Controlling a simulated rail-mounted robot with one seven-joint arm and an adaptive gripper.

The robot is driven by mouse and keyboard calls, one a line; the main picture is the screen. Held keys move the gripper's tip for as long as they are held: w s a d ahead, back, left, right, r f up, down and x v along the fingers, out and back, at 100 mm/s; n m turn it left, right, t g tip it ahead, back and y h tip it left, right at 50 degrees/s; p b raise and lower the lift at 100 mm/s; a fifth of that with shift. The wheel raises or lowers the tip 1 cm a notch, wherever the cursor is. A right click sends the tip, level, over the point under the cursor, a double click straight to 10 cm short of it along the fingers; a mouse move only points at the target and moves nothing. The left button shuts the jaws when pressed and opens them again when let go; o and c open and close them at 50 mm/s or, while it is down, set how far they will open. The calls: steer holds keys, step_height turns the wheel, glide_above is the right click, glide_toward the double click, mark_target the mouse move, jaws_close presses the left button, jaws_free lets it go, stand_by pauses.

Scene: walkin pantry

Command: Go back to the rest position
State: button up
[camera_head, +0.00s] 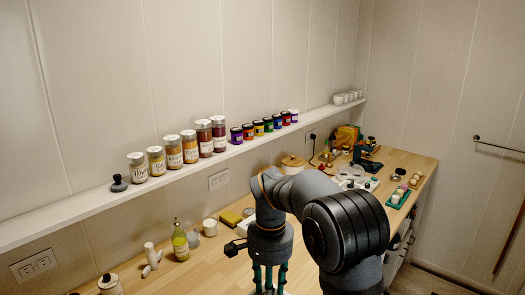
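My gripper (269,279) points down over the wooden counter (222,268) near the bottom middle of the head view. Its teal fingers run to the lower edge of the picture, so their tips and anything between them are hidden. My grey arm reaches in from the lower right and covers part of the counter. A green bottle (180,243) stands upright on the counter to the left of my gripper, apart from it.
A wall shelf (80,215) holds several jars (174,152) and white cups (348,97). A white cup (210,227), yellow block (230,217) and wooden-lidded pot (293,164) stand along the wall. A blue device (367,157) and green tray (398,199) are farther right.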

steer(key=n, duration=0.1)
steer(key=n+p, duration=0.1)
steer(key=n, duration=0.1)
steer(key=shift+d+r, duration=0.15)
steer(key=shift+r, duration=0.25)
steer(key=n+p, duration=0.2)
steer(key=n, duration=0.1)
steer(key=n+p, duration=0.2)
steer(key=n, duration=0.1)
steer(key=shift+w+f+n, duration=0.1)
steer(key=shift+w+n, duration=0.05)
steer(key=shift+n, duration=0.25)
steer(key=shift+f+n+p, duration=0.15)
steer(key=shift+n+p, duration=0.3)
steer(key=shift+n, duration=0.35)
